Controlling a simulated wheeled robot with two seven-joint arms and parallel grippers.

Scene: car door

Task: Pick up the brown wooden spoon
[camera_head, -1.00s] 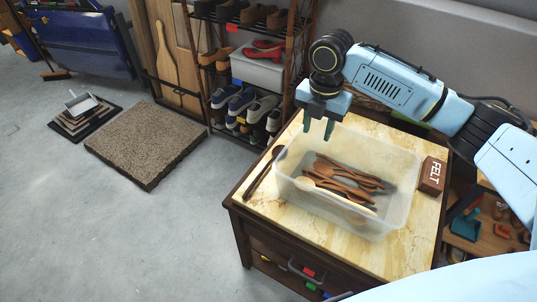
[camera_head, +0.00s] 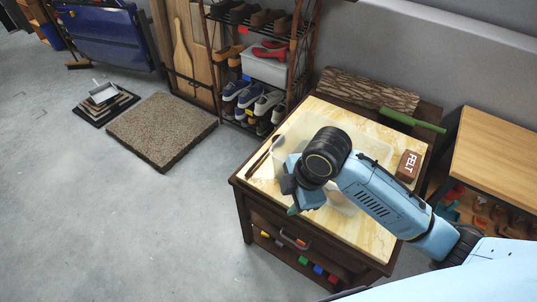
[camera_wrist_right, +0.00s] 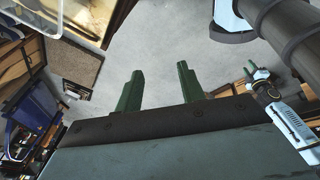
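A dark brown wooden spoon (camera_head: 258,163) lies on the marble cabinet top (camera_head: 375,238), left of the clear plastic box (camera_head: 373,145). Its bowl end points toward the back. My right arm covers most of the box, so the utensils inside are hidden. My right gripper (camera_head: 293,211) hangs over the front left part of the cabinet, nearer the front edge than the spoon. In the right wrist view its green fingers (camera_wrist_right: 158,85) are apart with nothing between them. What looks like my left gripper (camera_wrist_right: 252,70) shows small at the right there; its opening is unclear.
A brown FELT block (camera_head: 408,164) stands right of the box. A bark-patterned piece (camera_head: 368,91) and a green-handled item (camera_head: 411,121) lie behind. A shoe rack (camera_head: 262,60) stands behind left.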

